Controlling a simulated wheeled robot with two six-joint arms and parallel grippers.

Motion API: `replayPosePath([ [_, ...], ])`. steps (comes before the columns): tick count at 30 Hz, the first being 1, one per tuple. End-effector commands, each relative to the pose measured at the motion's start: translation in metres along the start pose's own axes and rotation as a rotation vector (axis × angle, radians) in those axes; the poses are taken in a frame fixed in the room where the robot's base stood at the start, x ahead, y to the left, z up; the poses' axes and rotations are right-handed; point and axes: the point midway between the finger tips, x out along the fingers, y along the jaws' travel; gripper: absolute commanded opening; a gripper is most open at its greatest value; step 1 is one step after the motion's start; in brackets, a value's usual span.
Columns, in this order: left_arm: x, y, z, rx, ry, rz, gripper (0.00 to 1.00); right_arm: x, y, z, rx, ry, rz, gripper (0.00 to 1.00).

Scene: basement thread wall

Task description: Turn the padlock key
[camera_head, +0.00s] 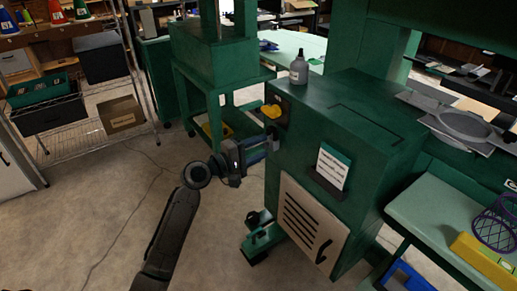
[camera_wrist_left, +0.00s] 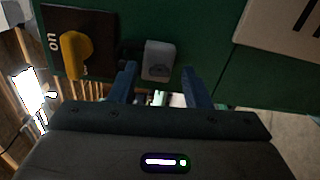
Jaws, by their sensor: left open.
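A pale grey padlock (camera_wrist_left: 158,60) shows in the left wrist view against the front of a green cabinet (camera_head: 335,125). My left gripper (camera_wrist_left: 160,78) is open, with one finger on each side of the padlock's lower part in that picture. I cannot tell whether the fingers touch it. In the head view my left gripper (camera_head: 268,146) is at the cabinet's left face, below a yellow switch (camera_head: 272,111). The yellow switch also shows in the left wrist view (camera_wrist_left: 75,54), on a dark plate marked "on". I cannot make out the key. My right gripper is not in view.
A grey bottle (camera_head: 299,68) stands on the cabinet top. A label card (camera_head: 333,166) and a slatted vent panel (camera_head: 312,220) are on its front. A wire shelf (camera_head: 75,120) with bins stands at the left. The floor (camera_head: 100,210) between is mostly clear, with thin cables.

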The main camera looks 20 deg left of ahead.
Motion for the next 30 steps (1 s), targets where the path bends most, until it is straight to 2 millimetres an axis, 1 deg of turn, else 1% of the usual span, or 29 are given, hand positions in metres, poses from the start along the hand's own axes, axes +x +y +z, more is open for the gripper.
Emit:
replayPosePath([
  [2,-0.004,-0.001,-0.001,0.001,0.001,-0.001,0.44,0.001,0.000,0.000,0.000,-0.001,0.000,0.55],
  [5,-0.014,-0.001,-0.001,0.003,0.001,-0.002,0.44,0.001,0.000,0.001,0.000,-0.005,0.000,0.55],
  [8,-0.031,-0.002,0.000,0.005,0.001,-0.004,0.44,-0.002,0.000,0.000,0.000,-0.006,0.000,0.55],
  [12,-0.058,-0.002,0.000,0.005,0.000,-0.005,0.44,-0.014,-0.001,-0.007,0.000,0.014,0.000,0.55],
  [18,-0.088,-0.002,0.000,0.003,0.000,-0.004,0.44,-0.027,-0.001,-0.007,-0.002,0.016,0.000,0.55],
  [24,-0.104,-0.002,0.000,0.001,0.000,-0.003,0.44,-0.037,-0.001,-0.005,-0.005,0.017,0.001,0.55],
  [30,-0.108,0.000,0.000,0.000,0.000,0.000,0.44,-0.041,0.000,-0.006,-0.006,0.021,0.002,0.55],
])
